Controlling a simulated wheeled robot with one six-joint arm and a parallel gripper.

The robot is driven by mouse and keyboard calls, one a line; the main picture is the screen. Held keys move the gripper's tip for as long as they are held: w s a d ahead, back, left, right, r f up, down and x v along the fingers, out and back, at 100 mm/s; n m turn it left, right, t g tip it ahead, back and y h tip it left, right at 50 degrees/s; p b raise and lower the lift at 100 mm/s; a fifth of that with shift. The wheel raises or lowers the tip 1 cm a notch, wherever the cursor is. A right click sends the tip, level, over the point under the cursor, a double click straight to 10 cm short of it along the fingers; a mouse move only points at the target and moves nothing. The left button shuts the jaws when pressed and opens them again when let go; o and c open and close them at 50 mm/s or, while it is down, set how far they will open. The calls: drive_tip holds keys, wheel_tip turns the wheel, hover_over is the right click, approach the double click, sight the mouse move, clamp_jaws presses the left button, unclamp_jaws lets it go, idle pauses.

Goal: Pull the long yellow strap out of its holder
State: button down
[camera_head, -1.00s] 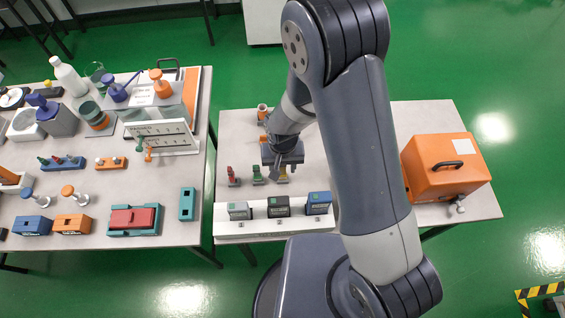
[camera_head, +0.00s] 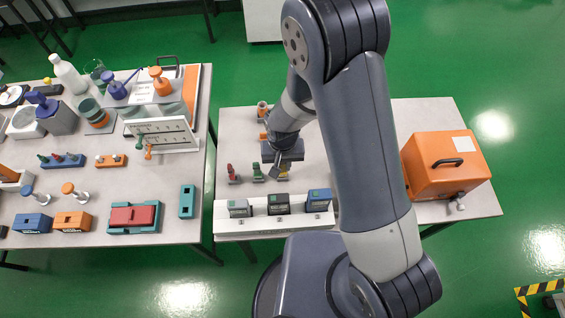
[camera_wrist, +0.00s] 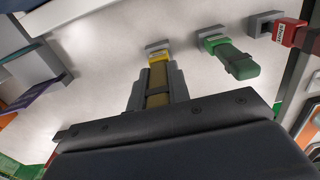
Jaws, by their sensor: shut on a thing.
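The yellow strap (camera_wrist: 158,76) runs between my gripper's two dark fingers in the wrist view. Its bright yellow end with a pale label meets a small grey holder (camera_wrist: 158,45). I see no clear gap between them. My gripper (camera_wrist: 159,72) is shut on the strap below that yellow end. In the head view my gripper (camera_head: 282,163) points down behind the white stand, and a bit of yellow strap (camera_head: 284,175) shows below it. The strap's lower part is hidden by my gripper.
A green strap (camera_wrist: 238,63) and a red one (camera_wrist: 287,33) sit in their own holders close beside my gripper. Testers (camera_head: 278,204) stand on a white stand in front. An orange case (camera_head: 441,165) is at right. A second, crowded table is at left.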

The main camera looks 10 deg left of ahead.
drive_tip(key=shift+r, duration=0.15)
drive_tip(key=shift+r+p, duration=1.5)
drive_tip(key=shift+r, duration=0.9)
